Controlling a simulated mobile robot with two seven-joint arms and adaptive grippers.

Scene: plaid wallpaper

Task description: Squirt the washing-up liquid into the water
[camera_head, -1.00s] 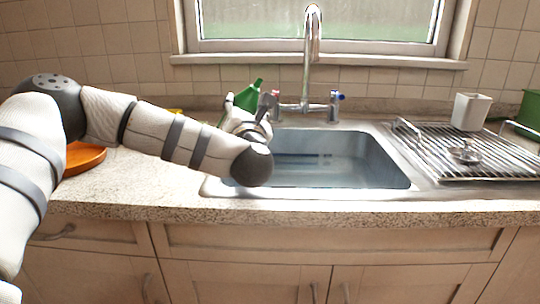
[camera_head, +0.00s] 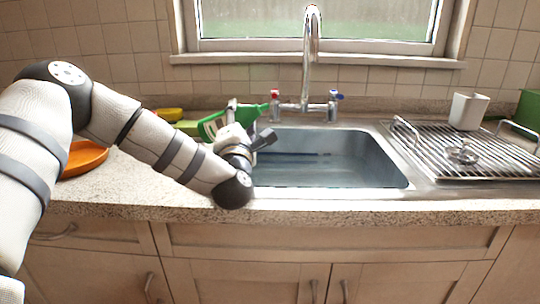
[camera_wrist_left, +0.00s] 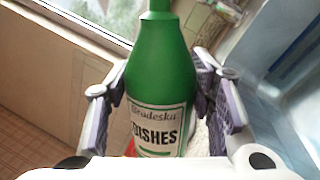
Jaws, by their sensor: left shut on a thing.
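My left gripper (camera_head: 236,128) is shut on the green washing-up liquid bottle (camera_head: 250,110) at the sink's back left corner. The sink (camera_head: 408,186) holds bluish water (camera_head: 330,170). No liquid stream is visible. My right gripper is out of view.
The tall chrome faucet (camera_head: 311,60) rises behind the sink. An orange dish (camera_head: 85,158) and a yellow item (camera_head: 168,114) are on the left counter.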

